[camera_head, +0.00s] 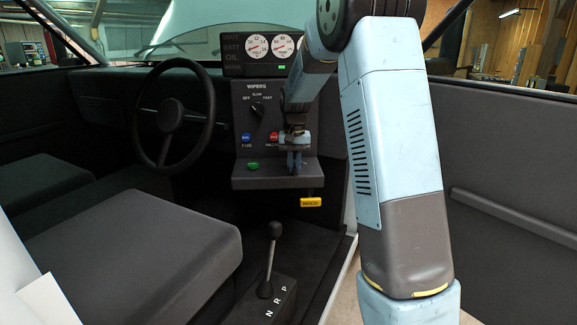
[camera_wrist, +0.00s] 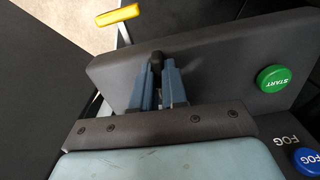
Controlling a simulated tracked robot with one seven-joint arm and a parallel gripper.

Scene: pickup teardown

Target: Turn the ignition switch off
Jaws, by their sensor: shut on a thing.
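The ignition switch shows in the wrist view as a small dark knob (camera_wrist: 157,57) on the grey dashboard ledge (camera_wrist: 215,65). My gripper (camera_wrist: 159,72) is shut on this knob, with one blue finger on each side of it. In the head view my gripper (camera_head: 295,162) reaches down to the right part of the ledge (camera_head: 262,182), right of the green START button (camera_head: 253,166). There the fingers and wrist hide the knob. Its label and angle cannot be read.
A yellow HOOD handle (camera_head: 311,202) hangs below the ledge. A wiper knob (camera_head: 257,109), a blue FOG button (camera_head: 246,138) and a red button (camera_head: 274,136) are on the panel above. The steering wheel (camera_head: 137,127) is left; the gear lever (camera_head: 272,245) stands below.

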